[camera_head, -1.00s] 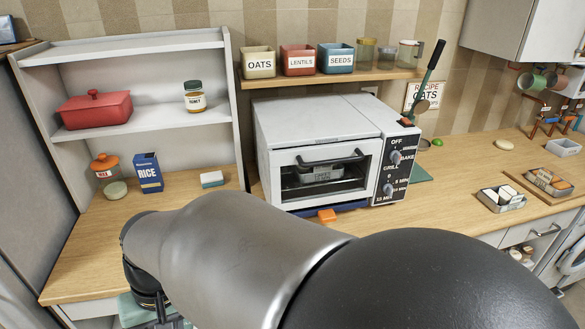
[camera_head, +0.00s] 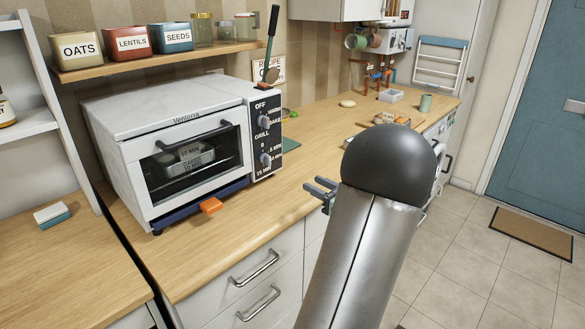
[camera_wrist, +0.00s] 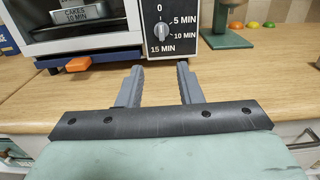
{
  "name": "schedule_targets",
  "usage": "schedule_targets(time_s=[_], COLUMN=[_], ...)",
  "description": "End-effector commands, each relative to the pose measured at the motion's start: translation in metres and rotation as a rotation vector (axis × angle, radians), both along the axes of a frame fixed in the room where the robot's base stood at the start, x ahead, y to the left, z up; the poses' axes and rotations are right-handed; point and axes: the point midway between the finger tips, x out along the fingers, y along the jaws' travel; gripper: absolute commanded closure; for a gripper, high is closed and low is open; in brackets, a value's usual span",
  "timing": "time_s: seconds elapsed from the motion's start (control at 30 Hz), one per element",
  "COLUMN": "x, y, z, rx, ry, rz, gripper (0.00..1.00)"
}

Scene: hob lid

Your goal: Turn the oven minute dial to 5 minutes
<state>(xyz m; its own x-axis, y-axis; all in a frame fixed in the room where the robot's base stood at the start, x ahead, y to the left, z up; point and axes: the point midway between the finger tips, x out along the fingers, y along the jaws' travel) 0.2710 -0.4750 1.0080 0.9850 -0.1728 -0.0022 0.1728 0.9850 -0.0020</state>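The white toaster oven (camera_head: 170,118) stands on the wooden counter with its glass door shut. Its black control panel (camera_head: 265,135) is at the right of its front. The minute dial (camera_head: 266,160) is the lower knob, marked 0, 5, 10 and 15 MIN; it also shows in the wrist view (camera_wrist: 161,32), where its exact setting is hard to read. My gripper (camera_head: 318,188) is right of the panel, over the counter's front edge. In the wrist view my gripper (camera_wrist: 157,76) is open and empty, its fingers pointing toward the dial but apart from it.
An orange block (camera_head: 211,205) sits at the oven's front edge. A green-based stand (camera_wrist: 225,30) is right of the oven. A blue and white sponge (camera_head: 52,214) lies on the left counter. Drawer handles (camera_head: 254,268) stick out below. The counter before the panel is clear.

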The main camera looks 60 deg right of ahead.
Motion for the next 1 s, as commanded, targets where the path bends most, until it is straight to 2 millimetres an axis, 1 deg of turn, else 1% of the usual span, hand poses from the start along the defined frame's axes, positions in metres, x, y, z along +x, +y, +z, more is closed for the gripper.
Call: schedule_targets(time_s=[0.07,0.17,0.27,0.7,0.8,0.9,1.0], x=[0.002,0.013,0.031,0.126,0.143,0.156,0.164], y=[-0.003,-0.005,-0.008,-0.025,-0.028,-0.030,-0.032], z=[0.000,0.001,0.001,0.001,0.001,0.001,0.001], rx=[0.004,0.003,0.003,0.002,0.003,0.002,0.002], ry=[-0.007,-0.007,-0.006,-0.004,-0.005,-0.004,-0.003], rz=[-0.008,-0.007,-0.005,-0.004,-0.005,-0.005,-0.006], gripper=[0.67,0.67,0.67,0.67,0.67,0.67,0.67])
